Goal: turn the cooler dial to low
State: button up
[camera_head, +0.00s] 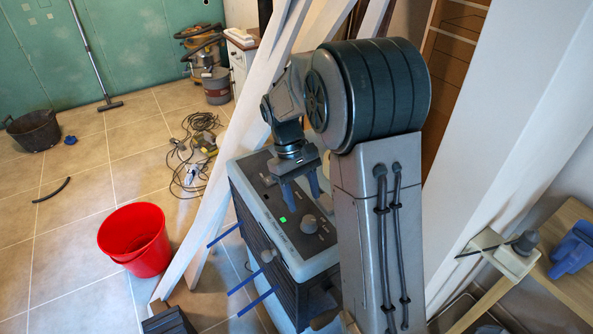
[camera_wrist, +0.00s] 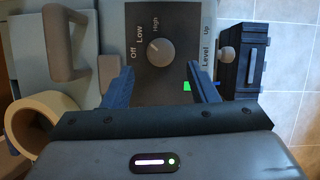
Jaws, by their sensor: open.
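The cooler (camera_head: 262,212) is a grey box with a dark control panel on top. Its dial (camera_head: 309,223) is a round grey knob; in the wrist view the dial (camera_wrist: 160,52) sits among the printed words Off, Low and High. The dial's pointer is too small to read surely. My gripper (camera_head: 301,195) points down over the panel, with blue fingers. In the wrist view my gripper (camera_wrist: 160,70) is open and empty, the dial showing just beyond and between the fingertips. Whether the fingertips touch the panel cannot be told.
A green square (camera_head: 284,219) marks the panel near the dial. Leaning white beams (camera_head: 222,150) stand close beside the cooler. A red bucket (camera_head: 135,240) is on the tiled floor at left. A roll of tape (camera_wrist: 36,122) lies at left in the wrist view.

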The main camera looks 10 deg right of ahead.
jog(key=v, duration=0.7)
jog(key=shift+w+r, duration=0.15)
jog(key=shift+r, duration=0.1)
jog(key=s+d+m+t+y, duration=0.1)
jog(key=s+m+t, duration=0.3)
jog(key=s, duration=1.6)
jog(key=shift+d+m+t+y, duration=0.35)
jog(key=shift+d+t, duration=0.3)
jog(key=shift+t, duration=0.85)
jog(key=shift+r, duration=0.1)
